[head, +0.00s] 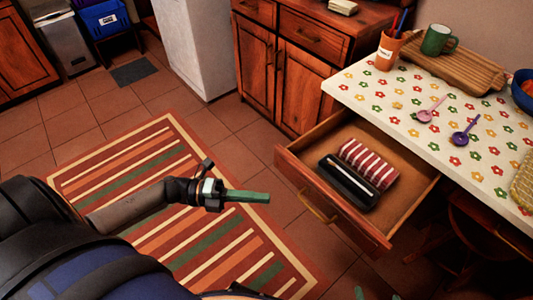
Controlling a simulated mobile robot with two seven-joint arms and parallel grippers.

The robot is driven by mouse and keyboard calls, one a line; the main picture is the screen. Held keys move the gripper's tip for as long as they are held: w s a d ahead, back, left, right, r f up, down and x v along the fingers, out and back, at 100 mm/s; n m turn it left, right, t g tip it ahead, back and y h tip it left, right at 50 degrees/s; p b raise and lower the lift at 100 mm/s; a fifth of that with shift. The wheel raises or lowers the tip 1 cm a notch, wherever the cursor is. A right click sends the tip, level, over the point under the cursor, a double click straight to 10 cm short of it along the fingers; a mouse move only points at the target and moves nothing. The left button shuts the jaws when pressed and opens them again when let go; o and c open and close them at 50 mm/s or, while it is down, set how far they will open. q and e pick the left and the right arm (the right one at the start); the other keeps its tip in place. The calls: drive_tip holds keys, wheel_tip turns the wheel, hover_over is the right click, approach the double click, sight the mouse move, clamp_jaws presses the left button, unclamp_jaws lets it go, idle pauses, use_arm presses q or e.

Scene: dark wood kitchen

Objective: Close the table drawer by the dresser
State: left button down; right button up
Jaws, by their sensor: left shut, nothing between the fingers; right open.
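The table drawer (290,160) is open and sticks out from under the table (440,120), beside the wooden dresser (290,60). It has a curved handle (318,208) on its front. A dark case (345,185) and a red-and-white striped cloth item (370,162) lie inside. My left gripper (264,197) is shut and empty, left of the drawer front and apart from it. My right gripper (378,295) shows only as green fingertips at the bottom edge, spread apart, below the drawer's near corner. The rest of it is out of view.
On the flowered tabletop are a pencil cup (388,52), a green mug (438,40) on a wooden board (455,66), and two measuring spoons (466,132). A chair (480,235) stands under the table at right. The striped rug (150,175) and tiles left of the drawer are clear.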

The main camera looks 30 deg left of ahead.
use_arm(q)
approach(320, 191)
drive_tip(key=s+d, duration=0.1)
drive_tip(key=d, duration=0.3)
drive_tip(key=shift+w+d+f, duration=0.1)
drive_tip(key=shift+w+d, duration=0.2)
drive_tip(key=shift+w, duration=0.55)
drive_tip(key=shift+w+d, duration=0.35)
drive_tip(key=shift+w, duration=0.5)
